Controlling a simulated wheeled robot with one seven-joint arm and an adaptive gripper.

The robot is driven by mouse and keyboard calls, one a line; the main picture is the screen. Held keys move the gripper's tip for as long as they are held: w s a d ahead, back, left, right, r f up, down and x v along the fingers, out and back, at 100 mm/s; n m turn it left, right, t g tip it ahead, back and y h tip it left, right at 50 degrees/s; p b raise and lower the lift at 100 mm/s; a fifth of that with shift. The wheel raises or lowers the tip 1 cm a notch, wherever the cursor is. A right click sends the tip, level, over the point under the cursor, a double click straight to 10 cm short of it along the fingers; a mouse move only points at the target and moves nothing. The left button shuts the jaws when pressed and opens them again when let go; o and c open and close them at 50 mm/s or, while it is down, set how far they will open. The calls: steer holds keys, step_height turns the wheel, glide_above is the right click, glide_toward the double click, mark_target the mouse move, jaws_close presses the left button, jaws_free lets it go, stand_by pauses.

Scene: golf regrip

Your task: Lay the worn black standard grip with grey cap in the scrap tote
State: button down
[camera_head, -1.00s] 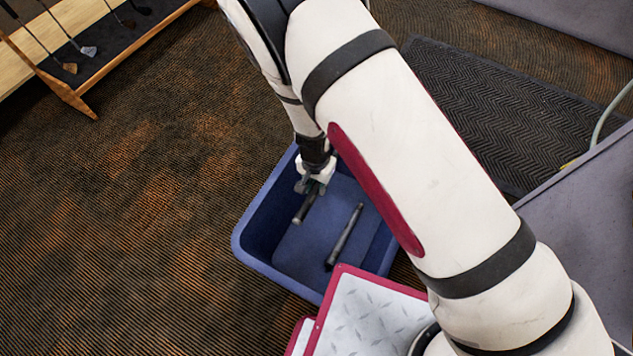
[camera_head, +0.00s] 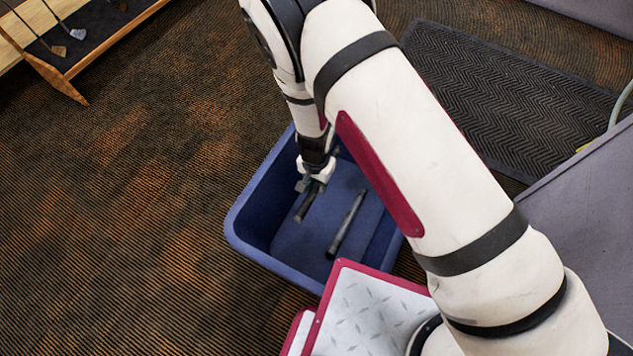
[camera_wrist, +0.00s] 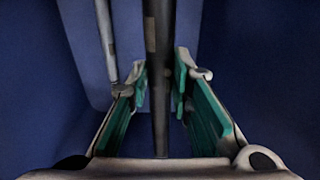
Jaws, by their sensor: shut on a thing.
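My gripper (camera_head: 312,187) is down inside the blue scrap tote (camera_head: 262,262), near its far-left part. It is shut on a dark grip (camera_head: 304,208) that points down and toward the lower left. In the wrist view the held grip (camera_wrist: 160,110) runs between the green-padded fingers (camera_wrist: 160,88) and has a paler patch on its shaft. Its cap is not clear, nor whether its lower end touches the floor of the tote. A second dark grip (camera_head: 347,222) lies on the tote floor to the right; it also shows in the wrist view (camera_wrist: 106,40), left of the held one.
A rack with golf clubs (camera_head: 70,60) stands at upper left. A black ribbed mat (camera_head: 500,100) lies beyond my arm at right. A grey surface (camera_head: 585,220) is at far right. Open carpet (camera_head: 130,220) lies left of the tote.

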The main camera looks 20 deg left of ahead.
stand_by(0.5)
steer(key=c, duration=1.4)
jaws_free()
steer(key=shift+o, duration=0.2)
step_height(320, 180, up, 12)
